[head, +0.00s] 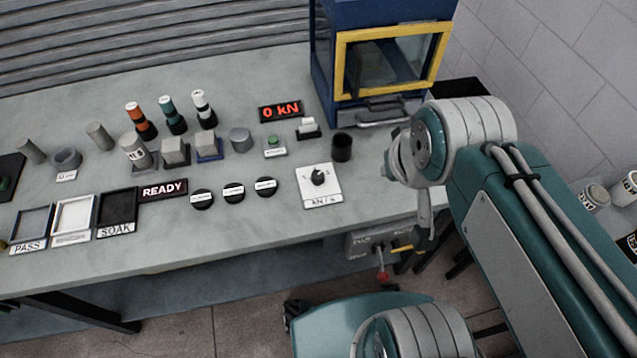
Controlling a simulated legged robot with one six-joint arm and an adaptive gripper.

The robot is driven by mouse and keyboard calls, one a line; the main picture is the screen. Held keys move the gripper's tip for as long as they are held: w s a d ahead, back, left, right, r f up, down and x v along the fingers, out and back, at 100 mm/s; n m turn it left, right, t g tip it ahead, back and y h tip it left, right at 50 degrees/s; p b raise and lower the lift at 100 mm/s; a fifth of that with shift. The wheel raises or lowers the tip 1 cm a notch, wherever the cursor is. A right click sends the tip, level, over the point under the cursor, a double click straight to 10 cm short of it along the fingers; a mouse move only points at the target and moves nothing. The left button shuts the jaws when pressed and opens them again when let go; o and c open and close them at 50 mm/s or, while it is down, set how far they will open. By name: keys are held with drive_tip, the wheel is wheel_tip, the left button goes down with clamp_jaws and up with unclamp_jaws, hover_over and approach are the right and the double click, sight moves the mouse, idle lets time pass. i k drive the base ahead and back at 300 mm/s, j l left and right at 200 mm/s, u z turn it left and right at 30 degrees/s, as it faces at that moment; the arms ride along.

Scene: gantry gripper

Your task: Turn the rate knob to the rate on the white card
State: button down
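The rate knob (318,177) is a small black knob on a white square plate (332,188) near the table's front edge. The plate is lettered kN/s along its front; the marks around the knob are too small to read, and so is its exact pointing. My gripper (425,232) hangs at the right, past the table's front edge, apart from the knob. Its fingers are partly hidden, so their opening is unclear.
A blue cabinet with a yellow-framed window (388,31) stands at the back right. A red 0 kN display (281,111), a green button (273,141) and a dark cup (341,147) surround the knob area. Black labelled discs (234,191) lie left of the knob.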

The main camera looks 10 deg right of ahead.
sight(317, 177)
drive_tip(key=k+j+z, duration=0.15)
drive_tip(key=j, duration=0.2)
drive_tip(key=k+j+z, duration=0.15)
drive_tip(key=j, duration=0.2)
drive_tip(key=k+j+z, duration=0.15)
drive_tip(key=k+j, duration=0.05)
drive_tip(key=j, duration=0.1)
